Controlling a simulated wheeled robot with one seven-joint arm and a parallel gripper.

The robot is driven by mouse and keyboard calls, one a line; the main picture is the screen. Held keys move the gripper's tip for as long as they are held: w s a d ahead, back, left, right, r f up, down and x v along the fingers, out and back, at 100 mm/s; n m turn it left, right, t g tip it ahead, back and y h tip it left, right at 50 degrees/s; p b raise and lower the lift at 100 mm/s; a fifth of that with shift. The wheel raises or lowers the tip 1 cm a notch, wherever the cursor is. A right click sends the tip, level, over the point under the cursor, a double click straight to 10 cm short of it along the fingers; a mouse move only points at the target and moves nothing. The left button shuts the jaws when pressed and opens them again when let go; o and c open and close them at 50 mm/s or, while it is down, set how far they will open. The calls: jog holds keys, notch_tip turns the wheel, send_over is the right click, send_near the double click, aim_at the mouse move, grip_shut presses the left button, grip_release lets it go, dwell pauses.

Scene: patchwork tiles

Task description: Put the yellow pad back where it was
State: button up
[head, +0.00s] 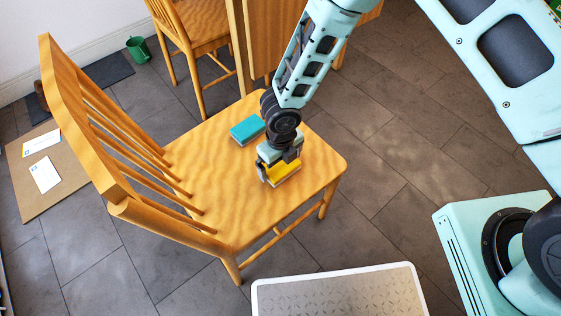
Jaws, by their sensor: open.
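The yellow pad (284,173) is on the seat of the wooden chair (220,185), towards its right side. My gripper (279,174) is directly over the pad, with its fingers down around or beside it; I cannot tell whether they touch it. The gripper is open. It hides part of the pad's top and far side. A teal blue pad (247,130) lies on the same seat, a little to the left and behind my gripper, apart from it.
The chair's slatted back (125,150) rises on the left. Another wooden chair (195,30) stands behind. A green cup (138,49) and a brown board with white papers (45,172) are on the floor. A white-rimmed grey platform (340,296) is in front. The seat's front left is clear.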

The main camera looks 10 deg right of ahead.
notch_tip(320, 180, up, 11)
jog(key=p, duration=0.3)
jog(key=shift+r, duration=0.2)
notch_tip(320, 180, up, 10)
jog(key=m, duration=0.9)
send_over(281, 164)
jog(key=s+d, duration=0.3)
jog(key=s+d+r+m, duration=0.3)
jog(key=s+r+m, duration=0.4)
jog(key=m, duration=0.6)
jog(key=s+d+r+m, duration=0.4)
jog(key=s+r+m, duration=0.3)
jog(key=m, duration=0.6)
jog(key=shift+s+r+y, duration=0.3)
jog(key=shift+s+r, duration=0.1)
notch_tip(281, 164, up, 16)
jog(key=p, duration=1.5)
jog(key=shift+p, duration=0.35)
